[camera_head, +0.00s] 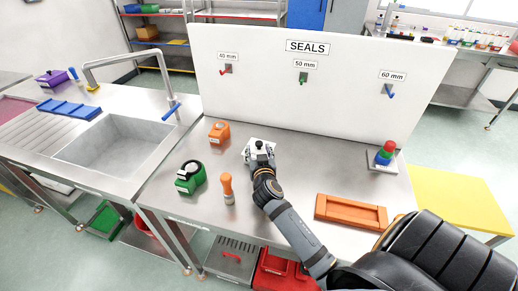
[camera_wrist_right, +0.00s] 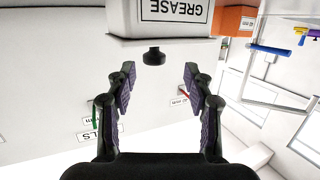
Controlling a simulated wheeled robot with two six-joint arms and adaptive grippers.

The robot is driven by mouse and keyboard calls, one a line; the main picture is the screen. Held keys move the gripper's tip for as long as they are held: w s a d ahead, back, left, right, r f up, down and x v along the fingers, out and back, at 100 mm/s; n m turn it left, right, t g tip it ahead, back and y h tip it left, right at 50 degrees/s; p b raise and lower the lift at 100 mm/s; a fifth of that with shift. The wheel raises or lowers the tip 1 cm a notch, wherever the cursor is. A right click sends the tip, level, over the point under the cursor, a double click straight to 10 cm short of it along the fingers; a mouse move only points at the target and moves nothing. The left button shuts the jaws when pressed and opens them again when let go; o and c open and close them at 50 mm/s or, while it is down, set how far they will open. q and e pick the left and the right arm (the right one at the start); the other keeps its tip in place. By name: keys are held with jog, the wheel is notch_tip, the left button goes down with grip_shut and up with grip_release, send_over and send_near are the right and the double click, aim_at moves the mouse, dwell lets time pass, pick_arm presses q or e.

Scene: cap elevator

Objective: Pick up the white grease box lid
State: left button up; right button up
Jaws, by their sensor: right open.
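The white grease box (camera_head: 249,158) stands on the steel table in the head view, partly hidden by my right gripper (camera_head: 262,157). In the right wrist view the box (camera_wrist_right: 180,12) appears upside down with its GREASE label at the top. Its white lid (camera_wrist_right: 190,50) is on it, and a black knob (camera_wrist_right: 154,56) sticks out of the lid. My right gripper (camera_wrist_right: 158,72) is open, with its fingers apart on either side of the line to the knob. Nothing is between the fingers, and the knob lies just beyond the fingertips. My left gripper is not in view.
Around the box stand an orange box (camera_head: 219,133), a green device (camera_head: 190,177) and an orange-handled tool (camera_head: 228,189). An orange tray (camera_head: 351,212) and a stack light (camera_head: 385,153) are to the right. The white SEALS panel (camera_head: 330,90) rises behind.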

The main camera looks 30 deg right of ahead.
aim_at(259, 146)
jog(key=p+x, duration=0.1)
jog(key=x, duration=0.4)
jog(key=shift+s+d+p, duration=0.25)
jog(key=shift+d+p, duration=0.1)
jog(key=shift+p, duration=0.05)
jog(key=shift+w+f, duration=0.1)
jog(key=shift+w, duration=0.05)
jog(key=shift+c, duration=1)
grip_shut()
